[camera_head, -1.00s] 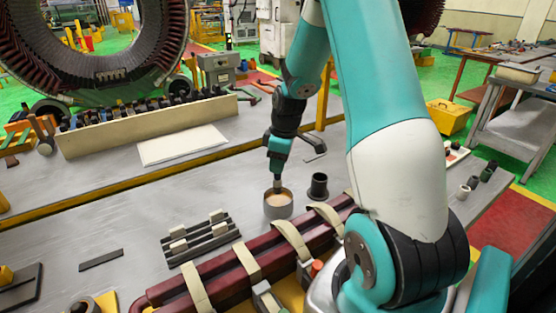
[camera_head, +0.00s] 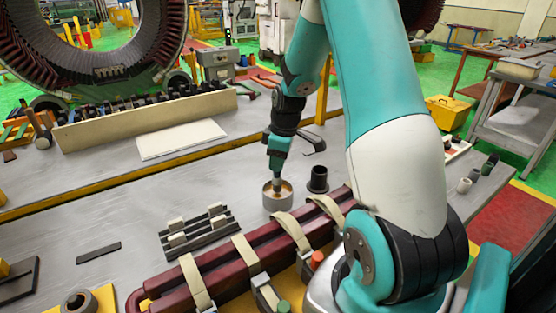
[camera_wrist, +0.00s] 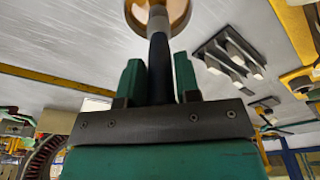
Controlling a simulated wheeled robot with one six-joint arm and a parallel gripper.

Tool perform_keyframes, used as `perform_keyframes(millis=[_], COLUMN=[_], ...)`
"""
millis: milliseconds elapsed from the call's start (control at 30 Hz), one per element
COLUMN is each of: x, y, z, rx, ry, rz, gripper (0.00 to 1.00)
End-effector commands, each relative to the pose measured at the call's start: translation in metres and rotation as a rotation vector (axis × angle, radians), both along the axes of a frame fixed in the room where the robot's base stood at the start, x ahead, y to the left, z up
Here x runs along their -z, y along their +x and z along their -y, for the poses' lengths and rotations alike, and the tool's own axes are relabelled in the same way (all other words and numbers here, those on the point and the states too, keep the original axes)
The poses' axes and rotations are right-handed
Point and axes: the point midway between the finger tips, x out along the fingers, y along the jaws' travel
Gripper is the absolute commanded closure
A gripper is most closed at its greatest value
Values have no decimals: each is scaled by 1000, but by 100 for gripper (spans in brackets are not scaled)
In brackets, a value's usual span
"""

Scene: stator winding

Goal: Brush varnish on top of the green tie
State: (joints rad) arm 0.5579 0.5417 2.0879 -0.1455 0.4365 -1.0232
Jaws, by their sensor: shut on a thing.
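My gripper (camera_head: 278,168) points down and is shut on a brush. Its dark handle (camera_wrist: 160,65) runs between the green fingers in the wrist view. The brush's lower end is inside the mouth of a pale round varnish pot (camera_head: 277,202) with amber contents. The amber pot (camera_wrist: 165,8) also shows at the top of the wrist view. The bristles are hidden in the pot. A dark red coil (camera_head: 215,275) lies in front, wrapped with several cream ties (camera_head: 244,254). I see no tie that is clearly green; a green cap (camera_head: 283,306) shows near the bottom edge.
A black cup (camera_head: 318,180) stands right of the pot. A rack of dark bars with pale blocks (camera_head: 197,230) lies to its left. An orange cap (camera_head: 316,260) is beside the coil. The grey bench (camera_head: 70,220) has clear room at left.

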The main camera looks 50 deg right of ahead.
Motion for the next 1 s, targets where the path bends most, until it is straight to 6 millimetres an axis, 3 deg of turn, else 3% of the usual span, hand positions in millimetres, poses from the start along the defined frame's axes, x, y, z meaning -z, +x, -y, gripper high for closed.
perform_keyframes(millis=[1000], x=[9], y=[0], z=[0], rx=[0], ry=[0], rz=[0], gripper=[93])
